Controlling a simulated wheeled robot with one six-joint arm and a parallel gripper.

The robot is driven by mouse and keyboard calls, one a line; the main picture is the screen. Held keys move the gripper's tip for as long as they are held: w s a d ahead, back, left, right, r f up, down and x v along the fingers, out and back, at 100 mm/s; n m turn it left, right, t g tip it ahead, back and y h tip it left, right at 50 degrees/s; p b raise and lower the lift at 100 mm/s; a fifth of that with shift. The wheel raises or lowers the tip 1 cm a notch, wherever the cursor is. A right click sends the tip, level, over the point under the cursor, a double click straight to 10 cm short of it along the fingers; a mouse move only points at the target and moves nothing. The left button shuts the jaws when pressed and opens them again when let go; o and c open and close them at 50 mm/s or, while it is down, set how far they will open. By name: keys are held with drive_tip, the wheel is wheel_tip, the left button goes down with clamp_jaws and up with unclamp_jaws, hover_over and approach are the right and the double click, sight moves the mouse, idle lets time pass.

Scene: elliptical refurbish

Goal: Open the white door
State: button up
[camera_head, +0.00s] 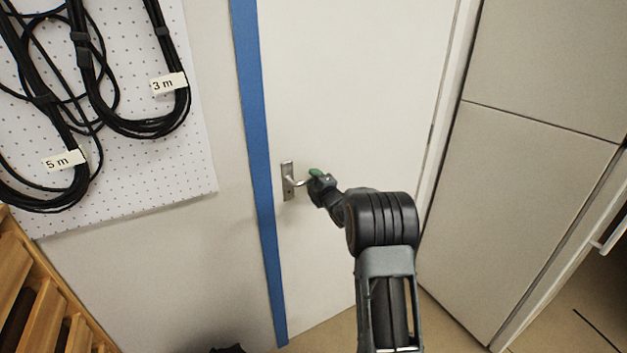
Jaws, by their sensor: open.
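The white door (350,75) fills the middle of the view, with a blue strip (257,150) along its left side. The door looks shut. A metal handle with an upright plate (287,182) sits near its left edge, and its lever points right. My gripper (311,181) is at the lever's right end, with a green part showing on it. It is open. The fingers are small and partly hidden by my own wrist, so I cannot tell whether they touch or surround the lever.
A white pegboard (190,150) with coiled black cables (140,125) hangs on the left wall. A wooden slatted piece (45,305) stands at lower left. Pale cabinet panels (520,190) stand close on the right. A strip of bare floor (325,330) shows below the door.

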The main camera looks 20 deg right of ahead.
clamp_jaws()
idle(0.4)
